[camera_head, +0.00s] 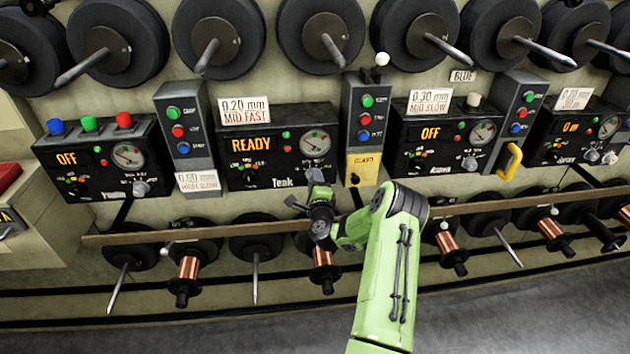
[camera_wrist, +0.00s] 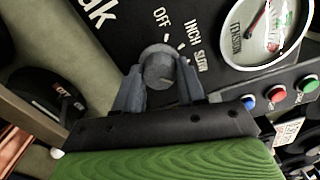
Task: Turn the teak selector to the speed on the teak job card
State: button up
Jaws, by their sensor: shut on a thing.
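The Teak box (camera_head: 280,150) is a black control panel with an orange READY display and a round gauge. A white card (camera_head: 245,111) on its top left reads 0.20 mm MID FAST. My gripper (camera_head: 318,180) is at the panel's lower right, hiding the selector there in the head view. In the wrist view, the grey round teak selector (camera_wrist: 158,68) sits between the fingers of my gripper (camera_wrist: 160,82), which is shut on it. OFF, INCH and SLOW show around the knob; other markings are hidden. I cannot tell exactly where it points.
Similar panels stand left (camera_head: 100,160) and right (camera_head: 440,135), both reading OFF. Grey button posts (camera_head: 185,130) and (camera_head: 365,115) flank the Teak box. Another card (camera_head: 197,181) reads MID SLOW. A wooden rail (camera_head: 150,236) and copper spools (camera_head: 189,267) lie below; black spools hang above.

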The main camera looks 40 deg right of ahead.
jog(key=shift+f+m, duration=0.1)
jog(key=shift+m, duration=0.5)
jog(key=o, duration=1.1)
jog(key=shift+c, duration=0.2)
